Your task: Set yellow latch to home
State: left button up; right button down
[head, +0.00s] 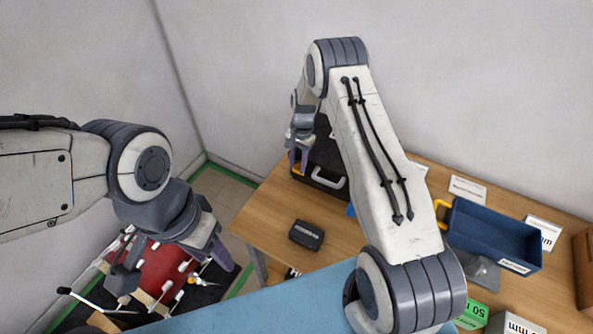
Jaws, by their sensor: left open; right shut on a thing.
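A black case (325,168) with a light handle (327,181) stands at the back left of the wooden table, partly hidden by my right arm. A small yellow-orange part, which looks like the yellow latch (297,169), shows at the case's left end. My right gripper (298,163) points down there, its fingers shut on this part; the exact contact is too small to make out. The latch's setting cannot be read. My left gripper (174,268) is open and empty, away from the table at the lower left, its fingers wide apart.
A dark small box (306,235) lies on the table (275,215). A blue bin (490,236), white labels (467,190) and green boxes (473,315) are at the right. A red item (163,270) and white tubes lie below my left gripper. Walls close off the back.

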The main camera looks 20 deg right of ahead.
jog(key=shift+w+d, duration=0.1)
jog(key=c, duration=0.6)
grip_release()
jog(key=shift+o, duration=0.2)
notch_tip(320, 180, up, 10)
jog(key=w+d+b, duration=0.1)
jog(key=b, duration=0.2)
jog(key=shift+w+d+r, duration=0.15)
jog(key=shift+d+r, duration=0.1)
